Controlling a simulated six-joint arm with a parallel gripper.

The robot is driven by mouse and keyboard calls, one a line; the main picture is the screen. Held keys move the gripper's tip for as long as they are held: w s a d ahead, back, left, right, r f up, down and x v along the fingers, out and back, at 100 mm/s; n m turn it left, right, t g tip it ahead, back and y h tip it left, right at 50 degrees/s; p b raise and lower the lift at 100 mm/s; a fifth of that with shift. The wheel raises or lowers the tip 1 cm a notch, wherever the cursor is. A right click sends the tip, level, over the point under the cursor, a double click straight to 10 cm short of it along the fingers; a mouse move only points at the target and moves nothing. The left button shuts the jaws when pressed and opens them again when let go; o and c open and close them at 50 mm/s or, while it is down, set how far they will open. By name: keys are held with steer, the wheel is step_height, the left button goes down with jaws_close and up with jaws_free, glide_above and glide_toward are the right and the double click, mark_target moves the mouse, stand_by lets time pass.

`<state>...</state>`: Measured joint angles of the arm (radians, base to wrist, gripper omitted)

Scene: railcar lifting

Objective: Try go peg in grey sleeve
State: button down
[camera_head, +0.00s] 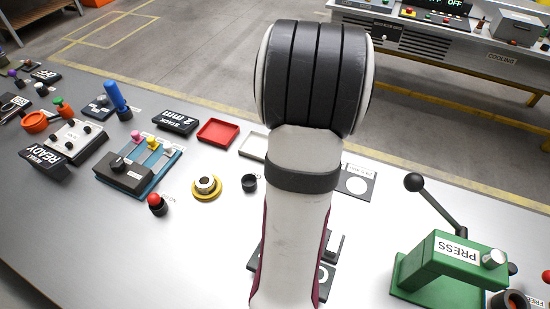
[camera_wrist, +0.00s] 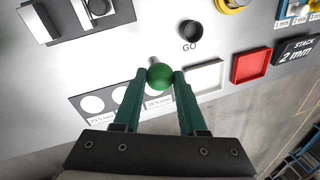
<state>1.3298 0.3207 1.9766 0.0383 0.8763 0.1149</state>
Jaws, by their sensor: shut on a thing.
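The peg (camera_wrist: 160,76) shows a green ball knob with a short grey stem beyond it in the wrist view. My gripper (camera_wrist: 160,75) is shut on the knob, with one green finger on each side. The black cup (camera_wrist: 191,31) marked GO is empty and apart from the peg; it also shows in the head view (camera_head: 249,184). A grey ring on a yellow base (camera_head: 206,186) lies left of the cup. Another grey ring (camera_wrist: 98,6) sits in a black fixture at the wrist view's top edge. I cannot tell which ring is the grey sleeve. My arm hides the gripper in the head view.
A plate with round white spots (camera_wrist: 93,103) lies near the gripper. A white tray (camera_wrist: 208,76) and red tray (camera_head: 218,133) are close by. A red-knobbed peg (camera_head: 155,201) stands left; a green press (camera_head: 450,265) stands right. Bare table lies between the cup and fixture.

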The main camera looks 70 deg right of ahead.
steer(key=w+a+n+y, duration=0.1)
steer(key=w+a+n, duration=0.2)
steer(key=w, duration=0.8)
steer(key=w+a+n, duration=0.3)
steer(key=w+a, duration=0.1)
steer(key=w, duration=0.7)
step_height(320, 180, down, 7)
steer(key=shift+s+d, duration=0.2)
steer(key=shift+d, duration=0.05)
steer(key=shift+f, duration=1.75)
stand_by(1.8)
steer(key=shift+r, duration=0.1)
stand_by(0.7)
step_height(320, 180, up, 8)
stand_by(1.2)
